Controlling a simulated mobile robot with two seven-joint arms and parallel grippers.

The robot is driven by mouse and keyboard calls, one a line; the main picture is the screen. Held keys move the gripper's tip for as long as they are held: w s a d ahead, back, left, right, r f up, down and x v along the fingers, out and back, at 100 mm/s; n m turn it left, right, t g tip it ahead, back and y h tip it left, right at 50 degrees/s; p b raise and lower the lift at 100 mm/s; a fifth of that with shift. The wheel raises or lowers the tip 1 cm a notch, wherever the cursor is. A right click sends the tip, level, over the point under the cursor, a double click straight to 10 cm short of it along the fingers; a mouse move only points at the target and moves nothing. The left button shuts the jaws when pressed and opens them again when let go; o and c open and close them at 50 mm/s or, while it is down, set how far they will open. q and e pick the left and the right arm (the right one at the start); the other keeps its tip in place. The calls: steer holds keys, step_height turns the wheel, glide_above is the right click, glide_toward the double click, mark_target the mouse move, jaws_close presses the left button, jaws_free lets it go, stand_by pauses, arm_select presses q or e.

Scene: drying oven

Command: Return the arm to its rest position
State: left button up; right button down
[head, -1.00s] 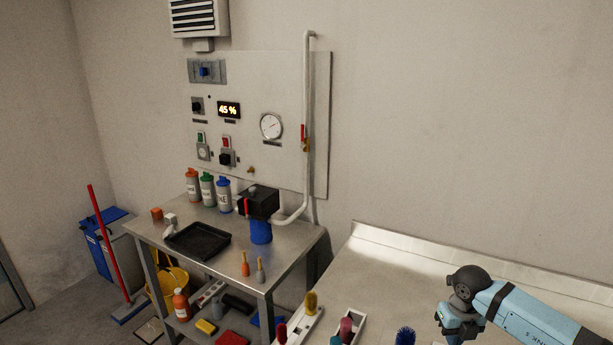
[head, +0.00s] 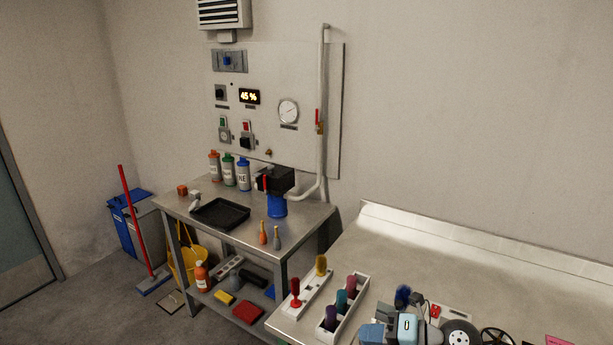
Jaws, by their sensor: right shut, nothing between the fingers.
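My left arm and gripper are not in view.
The metal bench (head: 430,255) carries a white holder (head: 322,322) with coloured brushes and a black-rimmed wheel (head: 459,336). A steel cart (head: 190,212) with a black tray (head: 220,214) stands left, below a wall control panel (head: 315,75). The bench's back half is clear.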

step_height(320, 180, up, 7)
steer(key=s+m+t+y, duration=0.1)
steer(key=s+m+t, duration=0.1)
steer(key=m+t, duration=0.55)
steer(key=s+d+m+t+h, duration=0.2)
steer(key=d+m+t+h, duration=0.6)
steer(key=m+h, duration=0.6)
steer(key=s+d+f+m+g+h, duration=0.3)
steer(key=s+d+f+m+g, duration=0.4)
steer(key=s+f+m+g, duration=0.35)
steer(key=s+a+f+g+y, duration=0.25)
steer(key=s+g, duration=0.45)
steer(key=s, duration=0.7)
arm_select(q)
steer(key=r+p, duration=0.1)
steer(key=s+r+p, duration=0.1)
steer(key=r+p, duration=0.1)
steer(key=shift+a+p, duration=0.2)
steer(key=shift+p, duration=0.1)
arm_select(e)
steer(key=w+a+f+t+y, duration=0.1)
steer(key=w+a+f+t, duration=0.1)
steer(key=w+f+t, duration=0.1)
steer(key=w+a+f+t+y, duration=0.1)
steer(key=w+a+f+t, duration=0.2)
steer(key=f+t, duration=0.2)
step_height(320, 180, down, 3)
steer(key=shift+w+a+r+n+y, duration=0.15)
steer(key=shift+a+n+y, duration=0.1)
steer(key=shift+n+y, duration=0.15)
